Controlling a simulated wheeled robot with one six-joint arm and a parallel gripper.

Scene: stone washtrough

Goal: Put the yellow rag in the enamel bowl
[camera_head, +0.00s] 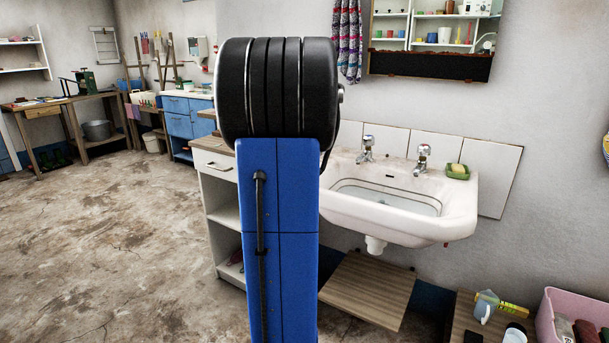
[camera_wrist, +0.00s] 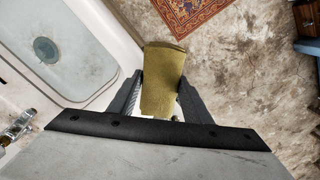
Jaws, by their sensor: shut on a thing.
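The yellow rag (camera_wrist: 163,78) is a folded olive-yellow cloth in the wrist view. My gripper (camera_wrist: 160,86) is shut on it, with one dark finger along each side. The rag sticks out past the fingertips and appears held up above the floor, just right of the white washbasin's edge. In the head view my blue and black arm covers the middle, and neither my gripper nor the rag shows there. I cannot make out the enamel bowl in either view; it may be hidden behind my arm.
The washbasin (camera_head: 440,214) with two taps (camera_head: 423,158) hangs on the wall; its drain side also shows in the wrist view (camera_wrist: 102,62). A green soap dish (camera_head: 457,172) sits on its rim. A pink tub (camera_head: 548,318) stands low right. Open floor (camera_head: 110,230) lies left.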

